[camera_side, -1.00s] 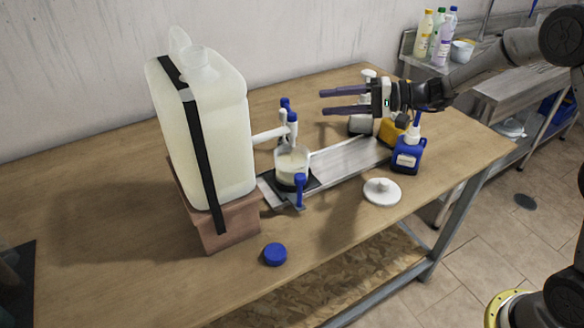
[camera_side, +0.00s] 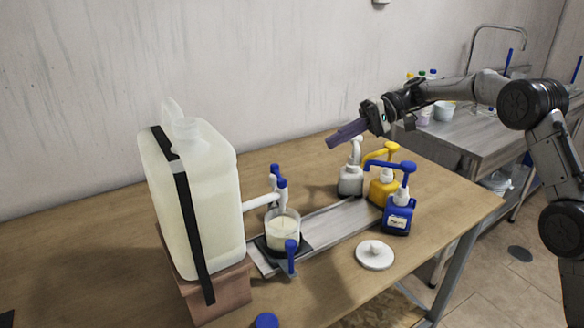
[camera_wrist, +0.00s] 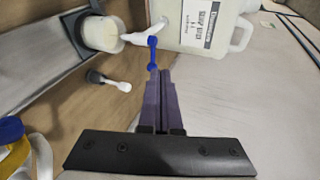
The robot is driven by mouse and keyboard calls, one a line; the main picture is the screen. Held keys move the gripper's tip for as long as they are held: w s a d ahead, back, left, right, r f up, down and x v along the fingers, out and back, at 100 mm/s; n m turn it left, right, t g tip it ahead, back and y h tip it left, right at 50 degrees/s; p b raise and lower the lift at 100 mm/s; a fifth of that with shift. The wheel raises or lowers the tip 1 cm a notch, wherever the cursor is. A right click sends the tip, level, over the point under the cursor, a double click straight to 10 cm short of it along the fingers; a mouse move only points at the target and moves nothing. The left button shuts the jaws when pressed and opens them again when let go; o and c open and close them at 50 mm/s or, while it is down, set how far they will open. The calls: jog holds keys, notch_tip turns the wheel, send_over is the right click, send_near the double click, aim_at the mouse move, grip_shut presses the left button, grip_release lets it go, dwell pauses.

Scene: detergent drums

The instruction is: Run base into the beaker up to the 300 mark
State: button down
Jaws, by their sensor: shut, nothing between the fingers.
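A large translucent drum (camera_side: 215,205) of pale liquid stands on a brown block, with a black strap around it. Its white tap (camera_side: 262,201) reaches right to the beaker (camera_side: 283,232); blue parts top the tap. The beaker sits on a dark pad and holds cream liquid; its marks are too small to read. My gripper (camera_side: 330,145) is shut and empty, raised above and right of the tap, fingers angled down-left. In the wrist view the closed fingers (camera_wrist: 160,75) point toward the blue tap handle (camera_wrist: 153,52), with the beaker (camera_wrist: 103,34) left of it. Whether liquid is running is unclear.
Blue (camera_side: 398,217), yellow (camera_side: 382,191) and grey (camera_side: 350,181) pump bottles stand right of the metal platform (camera_side: 335,222). A blue lever (camera_side: 291,257) stands in front of the beaker. A white lid (camera_side: 375,255) and blue cap (camera_side: 267,320) lie nearer the front.

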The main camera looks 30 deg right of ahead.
jog(key=w+d, duration=0.1)
jog(key=d, duration=0.2)
send_near(278, 170)
jog(key=s+x, duration=0.1)
jog(key=x, duration=0.4)
jog(key=shift+w+a+f+h, duration=0.1)
jog(key=shift+a+f+h, duration=0.25)
jog(key=shift+a, duration=0.5)
jog(key=shift+w+a+f, duration=0.1)
jog(key=shift+w+a, duration=0.2)
jog(key=shift+a, duration=0.2)
jog(key=shift+w+a+f, duration=0.1)
jog(key=shift+w+a, duration=0.2)
jog(key=shift+a, duration=0.2)
jog(key=shift+s, duration=0.1)
